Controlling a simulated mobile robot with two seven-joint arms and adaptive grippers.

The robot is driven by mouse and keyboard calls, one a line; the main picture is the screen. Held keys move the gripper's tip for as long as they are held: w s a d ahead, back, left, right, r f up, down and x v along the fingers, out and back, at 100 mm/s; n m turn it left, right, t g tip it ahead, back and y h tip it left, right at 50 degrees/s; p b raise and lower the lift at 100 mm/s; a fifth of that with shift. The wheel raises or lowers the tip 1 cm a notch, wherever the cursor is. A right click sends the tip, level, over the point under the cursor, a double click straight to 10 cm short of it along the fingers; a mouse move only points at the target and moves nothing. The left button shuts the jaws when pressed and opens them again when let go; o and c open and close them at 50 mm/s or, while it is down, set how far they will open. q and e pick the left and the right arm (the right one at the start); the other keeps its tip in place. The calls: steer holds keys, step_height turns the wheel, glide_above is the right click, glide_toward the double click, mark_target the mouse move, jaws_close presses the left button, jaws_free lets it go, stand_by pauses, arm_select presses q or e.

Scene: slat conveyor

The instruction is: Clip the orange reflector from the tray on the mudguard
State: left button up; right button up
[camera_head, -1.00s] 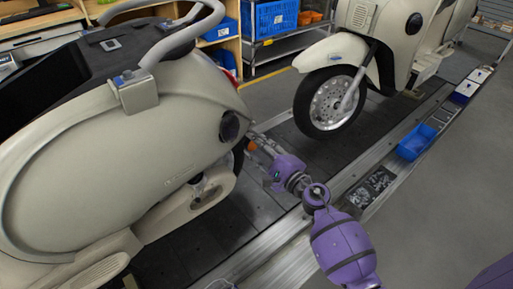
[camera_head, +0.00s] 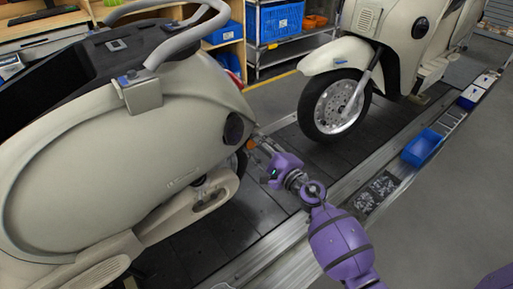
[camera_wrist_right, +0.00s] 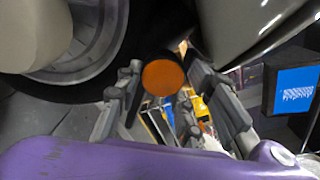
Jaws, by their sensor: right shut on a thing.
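The orange reflector (camera_head: 250,144) is a small round disc at the rear of the near cream scooter (camera_head: 130,150). My right gripper (camera_head: 257,144) is shut on it, with the arm reaching in from the lower right. In the right wrist view the orange disc (camera_wrist_right: 163,77) sits between the two dark fingers (camera_wrist_right: 165,90), face toward the camera. A dark tyre and wheel (camera_wrist_right: 85,45) lie to its left, and a pale body panel (camera_wrist_right: 245,20) is above right. I cannot make out the mudguard's clip point, or whether the reflector touches it. My left gripper is out of view.
A blue tray (camera_head: 432,140) and a dark tray with small parts (camera_head: 362,200) lie along the conveyor's right edge. A second scooter (camera_head: 335,55) stands farther along. Shelves with a blue crate (camera_head: 281,20) are behind. Grey floor (camera_head: 440,220) at right is clear.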

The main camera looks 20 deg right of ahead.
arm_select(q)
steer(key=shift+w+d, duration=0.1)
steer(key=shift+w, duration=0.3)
arm_select(e)
steer(key=shift+w, duration=0.2)
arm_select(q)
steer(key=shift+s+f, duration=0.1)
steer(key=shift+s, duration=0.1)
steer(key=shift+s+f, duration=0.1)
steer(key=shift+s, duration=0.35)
arm_select(e)
steer(key=shift+w+a, duration=0.1)
steer(key=shift+w, duration=0.05)
